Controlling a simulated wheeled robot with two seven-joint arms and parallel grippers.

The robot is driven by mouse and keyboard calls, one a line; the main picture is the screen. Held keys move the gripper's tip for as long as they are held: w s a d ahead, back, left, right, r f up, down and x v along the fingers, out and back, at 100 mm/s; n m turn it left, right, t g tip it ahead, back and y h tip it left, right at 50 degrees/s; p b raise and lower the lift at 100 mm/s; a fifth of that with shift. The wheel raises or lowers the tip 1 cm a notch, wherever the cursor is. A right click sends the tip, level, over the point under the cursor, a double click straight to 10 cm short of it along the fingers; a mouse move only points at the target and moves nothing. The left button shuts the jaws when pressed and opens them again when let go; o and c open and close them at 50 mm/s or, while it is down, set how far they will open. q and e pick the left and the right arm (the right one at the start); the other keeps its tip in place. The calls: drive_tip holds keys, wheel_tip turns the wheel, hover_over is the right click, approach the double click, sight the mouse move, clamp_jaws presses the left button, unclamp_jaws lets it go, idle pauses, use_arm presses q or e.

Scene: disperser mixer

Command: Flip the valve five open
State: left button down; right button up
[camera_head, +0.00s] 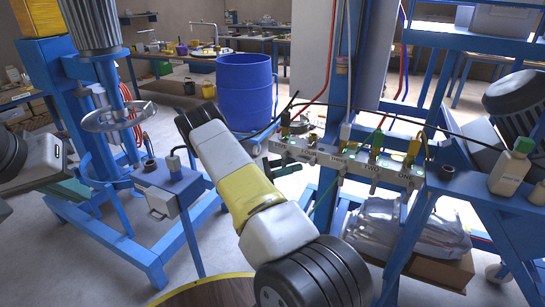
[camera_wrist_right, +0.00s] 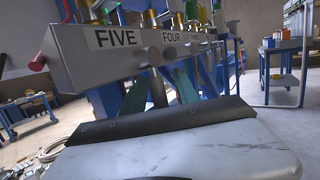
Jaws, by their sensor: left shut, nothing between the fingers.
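The valve manifold (camera_head: 345,160) is a pale bar with numbered labels, brass fittings and handles. In the right wrist view its FIVE label (camera_wrist_right: 115,38) is close and the FOUR label (camera_wrist_right: 171,37) is to the right. A red knob (camera_wrist_right: 38,63) is at the bar's left end; the upper fittings are cut off, so valve five's position is unclear. My right gripper (camera_wrist_right: 160,88) is just below the bar, its two teal fingers apart, with a grey stem seen between them; contact is unclear. My left gripper (camera_head: 68,190) is shut and empty at the left, far from the manifold.
A blue drum (camera_head: 244,90) stands behind my right arm. A bottle (camera_head: 511,167) stands on the blue bench at right. A plastic-wrapped bundle (camera_head: 390,230) lies under the manifold. Hoses and cables run around the bar.

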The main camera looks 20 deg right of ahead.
drive_tip(key=v, duration=0.8)
idle(0.5)
